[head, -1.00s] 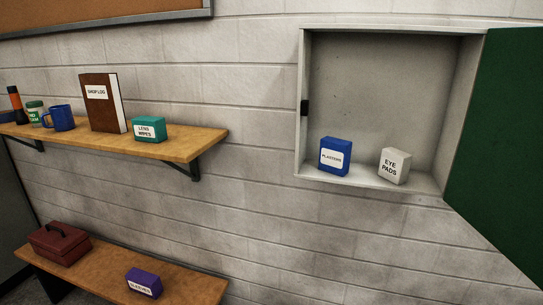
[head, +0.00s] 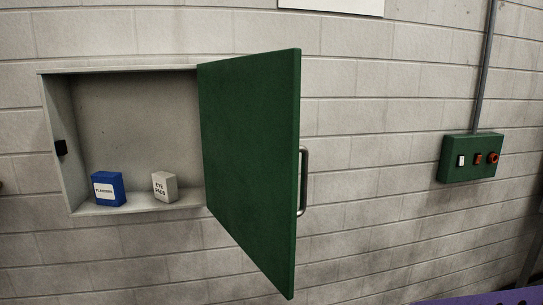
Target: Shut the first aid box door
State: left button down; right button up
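The first aid box (head: 130,71) is a pale grey cabinet on the block wall, at the left of the head view. Its green door (head: 250,165) stands wide open, hinged on the box's right side and swung out toward me. A metal bar handle (head: 303,182) is on the door's free edge, on the face turned to the right. A dark catch (head: 61,148) sits on the box's left inner wall. A blue plasters box (head: 108,190) and a grey eye pads box (head: 165,186) stand on the cabinet floor. Neither of my grippers shows.
A purple surface (head: 485,299) shows at the bottom right. The wall between door and control box is clear.

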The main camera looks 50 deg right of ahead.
aim_at(249, 106)
jog(key=k+l, duration=0.1)
jog(key=l, duration=0.45)
jog(key=l+z, duration=0.1)
jog(key=l, duration=0.4)
jog(key=i+l, duration=0.1)
jog(key=l, duration=0.7)
jog(key=i, duration=0.05)
